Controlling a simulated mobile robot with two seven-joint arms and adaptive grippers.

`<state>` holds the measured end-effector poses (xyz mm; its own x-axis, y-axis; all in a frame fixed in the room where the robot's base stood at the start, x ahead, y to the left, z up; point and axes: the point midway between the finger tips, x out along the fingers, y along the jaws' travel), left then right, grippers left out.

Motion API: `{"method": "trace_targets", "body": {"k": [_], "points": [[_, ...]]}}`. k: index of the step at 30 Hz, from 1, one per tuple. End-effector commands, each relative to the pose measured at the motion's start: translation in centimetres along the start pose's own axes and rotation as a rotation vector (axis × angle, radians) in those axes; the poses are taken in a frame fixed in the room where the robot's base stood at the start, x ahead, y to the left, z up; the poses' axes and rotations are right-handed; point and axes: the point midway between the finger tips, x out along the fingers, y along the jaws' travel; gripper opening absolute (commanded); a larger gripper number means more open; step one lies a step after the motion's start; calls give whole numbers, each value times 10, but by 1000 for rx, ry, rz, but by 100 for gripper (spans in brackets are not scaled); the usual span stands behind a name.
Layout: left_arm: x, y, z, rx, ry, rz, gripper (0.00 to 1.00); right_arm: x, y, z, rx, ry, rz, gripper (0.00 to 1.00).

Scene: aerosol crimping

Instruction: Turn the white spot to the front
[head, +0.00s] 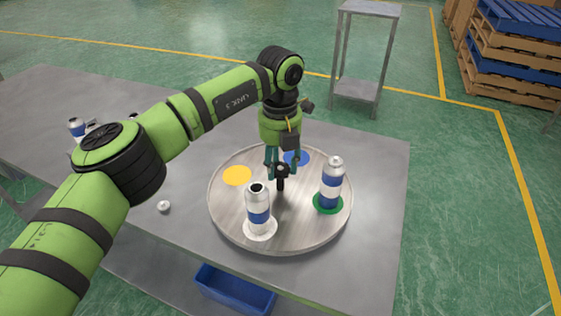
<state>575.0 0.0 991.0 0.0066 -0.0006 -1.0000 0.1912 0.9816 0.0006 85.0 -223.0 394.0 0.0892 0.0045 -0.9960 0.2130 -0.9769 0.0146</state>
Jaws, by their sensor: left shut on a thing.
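A round grey turntable (230,213) lies on the metal table. It bears a white spot (263,234) at the front, a green spot (322,209) at the right, a yellow spot (237,175) at the left and a blue spot (303,157) at the back. An open-topped can (258,222) stands on the white spot. A can with a closed, domed top (331,186) stands on the green spot. My left gripper (281,172) points down and is shut on the dark central knob (280,184) of the turntable. My right gripper is out of view.
The metal table (375,160) has free room right of the turntable. A small white cap (164,206) lies at its left. More cans (77,127) stand far left, partly behind my arm. A blue bin (235,290) is below the front edge. A stand (358,90) and pallets (515,50) are behind.

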Motion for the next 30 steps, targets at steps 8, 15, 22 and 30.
{"method": "trace_targets", "body": {"k": [8,15,22,30], "points": [[6,-1,-6,6,24,2,68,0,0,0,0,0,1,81],[4,-1,-3,3,15,0,68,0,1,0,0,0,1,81],[-12,-1,-2,2,8,1,68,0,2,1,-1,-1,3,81],[-68,-1,-2,2,9,0,68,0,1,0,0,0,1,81]]}}
